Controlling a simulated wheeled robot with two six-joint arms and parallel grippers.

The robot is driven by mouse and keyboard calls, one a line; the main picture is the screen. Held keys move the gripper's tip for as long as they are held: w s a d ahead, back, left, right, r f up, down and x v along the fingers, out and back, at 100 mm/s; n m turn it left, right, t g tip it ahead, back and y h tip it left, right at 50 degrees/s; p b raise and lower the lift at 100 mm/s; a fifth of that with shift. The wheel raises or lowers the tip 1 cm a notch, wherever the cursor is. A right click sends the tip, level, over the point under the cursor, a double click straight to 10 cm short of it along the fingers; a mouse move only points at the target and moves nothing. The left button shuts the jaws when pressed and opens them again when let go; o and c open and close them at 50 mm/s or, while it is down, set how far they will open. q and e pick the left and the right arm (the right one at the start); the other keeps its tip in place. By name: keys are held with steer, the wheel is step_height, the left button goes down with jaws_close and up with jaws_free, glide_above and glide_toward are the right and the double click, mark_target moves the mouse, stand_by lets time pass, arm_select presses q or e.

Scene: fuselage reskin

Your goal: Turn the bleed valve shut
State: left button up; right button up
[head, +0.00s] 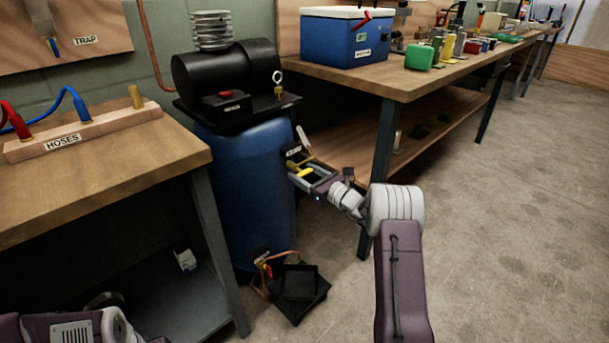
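A small dark fitting with a pale label (293,151) sits at the right side of the blue drum, just below its top. The label is too small to read, so I cannot tell for certain that this is the bleed valve. A pale lever-like piece (303,138) stands up beside it, tilted. My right gripper (297,171) is at this fitting, its fingers apart and pointing left toward the drum. Yellow parts show at the fingers; I cannot tell whether they touch the fitting. My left arm shows only at the bottom left corner; its gripper is out of view.
The blue drum (247,195) carries a black pump (228,72). A workbench (395,84) with a blue cooler (346,38) stands to the right, close to my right arm. A bench with a hoses rack (82,134) is at left. Copper tubing (262,268) and black trays (299,288) lie low.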

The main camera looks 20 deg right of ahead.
steer(key=c, duration=0.8)
steer(key=shift+r+m+p, duration=0.2)
steer(key=shift+m+p, duration=0.8)
steer(key=shift+p, duration=0.25)
steer(key=m+p, duration=0.8)
steer(key=m, duration=0.2)
steer(key=shift+f+m, duration=0.1)
steer(key=shift+m, duration=0.3)
steer(key=shift+f+m+p, duration=0.15)
steer(key=shift+m+p, duration=1.15)
steer(key=shift+m, duration=1.2)
steer(key=o, duration=1.4)
steer(key=shift+c, duration=0.2)
